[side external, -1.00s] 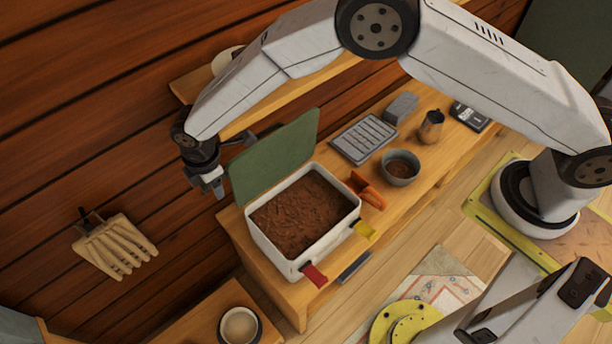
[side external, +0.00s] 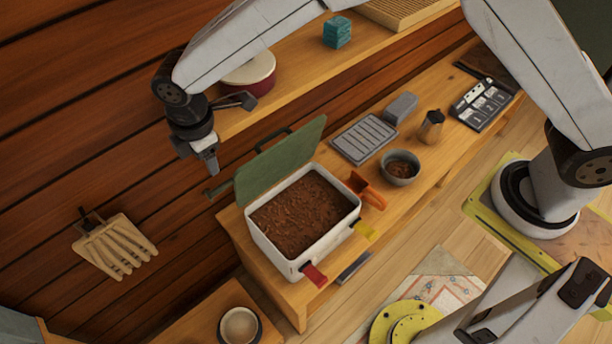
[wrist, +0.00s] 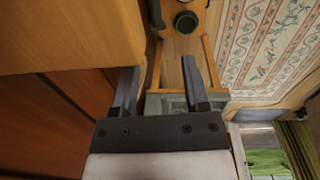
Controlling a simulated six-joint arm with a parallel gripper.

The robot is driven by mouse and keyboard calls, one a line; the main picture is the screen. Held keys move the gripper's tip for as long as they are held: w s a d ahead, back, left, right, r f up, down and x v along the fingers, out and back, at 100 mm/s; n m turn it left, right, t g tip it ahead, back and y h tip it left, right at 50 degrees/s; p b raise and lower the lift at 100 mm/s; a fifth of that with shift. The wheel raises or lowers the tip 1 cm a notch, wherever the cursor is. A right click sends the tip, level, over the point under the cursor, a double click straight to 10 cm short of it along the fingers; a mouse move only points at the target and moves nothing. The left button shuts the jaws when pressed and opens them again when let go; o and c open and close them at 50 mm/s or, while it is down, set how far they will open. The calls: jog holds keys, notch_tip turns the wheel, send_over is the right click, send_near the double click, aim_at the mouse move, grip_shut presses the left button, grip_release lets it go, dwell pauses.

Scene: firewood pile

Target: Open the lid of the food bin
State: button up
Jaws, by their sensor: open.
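The food bin (side external: 283,258) is a white box full of brown crumbly contents, on the wooden bench. Its green lid (side external: 283,162) stands raised along the bin's back edge, leaving the top uncovered. A dark handle (side external: 273,139) shows along the lid's upper edge. My gripper (side external: 228,146) is open and empty, above and left of the lid, apart from it as far as I can tell. In the wrist view my gripper (wrist: 159,75) shows both dark fingers spread wide with nothing between them. The bin and lid cannot be made out in that view.
A red-and-white pot (side external: 250,72) stands on the upper shelf close to my gripper. An orange scoop (side external: 367,189), bowl (side external: 400,168) and grey slatted tray (side external: 364,138) stand right of the bin. A wooden rack (side external: 115,246) hangs on the wall at left.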

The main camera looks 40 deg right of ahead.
jog(key=s+d+n+t, duration=0.1)
jog(key=s+n+t, duration=0.1)
jog(key=s+n, duration=1.45)
notch_tip(320, 180, down, 25)
jog(key=w+n, duration=0.1)
jog(key=shift+w+d+f, duration=0.15)
jog(key=shift+w+d, duration=0.05)
jog(key=shift+w, duration=0.05)
dwell(1.1)
jog(key=shift+n, duration=0.25)
